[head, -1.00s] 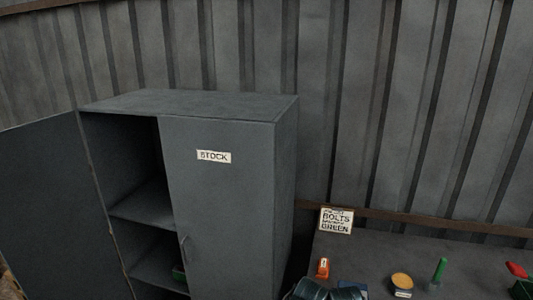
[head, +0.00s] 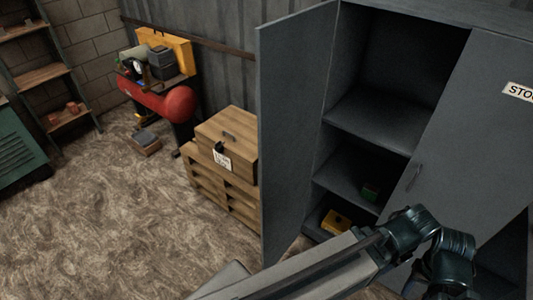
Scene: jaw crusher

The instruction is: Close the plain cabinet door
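The grey cabinet (head: 497,50) stands at the right with its plain door (head: 292,135), the left one without a label, swung wide open. The plain door projects out from the cabinet's left side. The other door (head: 462,120), with a STOCK label (head: 519,91) and a handle (head: 413,178), is shut. Shelves (head: 378,120) show in the open half. One of my arms crosses the lower right in front of the cabinet, hiding part of its bottom. Neither gripper is in view.
Wooden crates (head: 226,146) stand just left of the open door. A red compressor (head: 165,104) and a shelf rack (head: 36,76) stand further back.

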